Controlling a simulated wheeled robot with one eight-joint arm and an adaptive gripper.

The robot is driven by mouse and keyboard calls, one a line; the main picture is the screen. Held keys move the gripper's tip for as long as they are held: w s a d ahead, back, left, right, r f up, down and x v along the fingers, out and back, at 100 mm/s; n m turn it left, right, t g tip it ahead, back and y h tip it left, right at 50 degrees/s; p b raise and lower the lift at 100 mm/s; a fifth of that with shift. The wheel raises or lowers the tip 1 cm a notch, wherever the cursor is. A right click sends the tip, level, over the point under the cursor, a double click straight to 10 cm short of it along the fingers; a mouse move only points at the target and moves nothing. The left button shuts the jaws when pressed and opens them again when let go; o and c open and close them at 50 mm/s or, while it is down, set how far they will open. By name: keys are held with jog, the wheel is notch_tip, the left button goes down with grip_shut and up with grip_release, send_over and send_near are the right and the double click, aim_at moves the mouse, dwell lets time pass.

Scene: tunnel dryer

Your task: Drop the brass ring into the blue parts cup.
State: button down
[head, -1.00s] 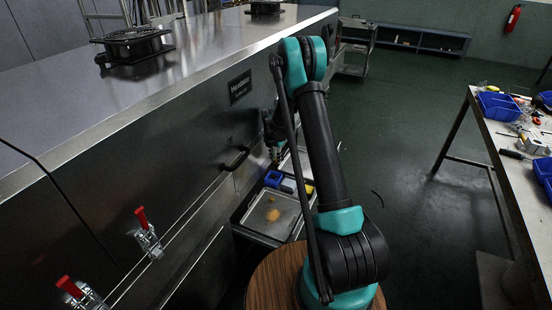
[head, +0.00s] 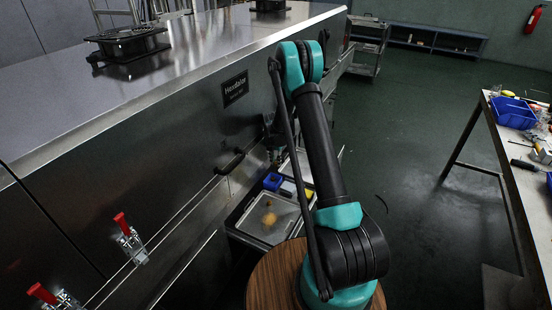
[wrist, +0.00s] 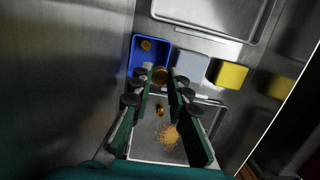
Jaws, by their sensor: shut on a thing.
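The blue parts cup (wrist: 137,62) is in the upper middle of the wrist view, with a small brass-coloured piece (wrist: 146,45) inside it. It also shows in the head view as a small blue box (head: 273,181) beside the dryer. My gripper (wrist: 161,72) is shut on the brass ring (wrist: 160,76), which shows between its fingertips. In the picture the ring overlaps the cup's lower right corner; its height above the cup is hard to tell. In the head view my gripper (head: 276,155) is small and dark, and the ring cannot be made out.
A grey box (wrist: 191,65) and a yellow box (wrist: 231,75) stand right of the cup. A metal tray (wrist: 210,125) below holds a golden pile (wrist: 169,135) and a small brass-coloured piece (wrist: 159,110). The dryer wall (wrist: 60,80) rises close on the left.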

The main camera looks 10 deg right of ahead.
aim_at(276, 163)
jog(key=shift+f, duration=1.55)
jog(key=c, duration=1.4)
grip_release()
jog(key=shift+o, duration=0.2)
jog(key=shift+s+a+r, duration=0.1)
jog(key=shift+s+r, duration=0.05)
jog(key=shift+r, duration=1.1)
jog(key=shift+s+a+r, duration=0.15)
jog(key=shift+r, duration=1.05)
jog(key=shift+s+a+r, duration=0.1)
jog(key=shift+s+r, duration=0.05)
jog(key=shift+r, duration=1.1)
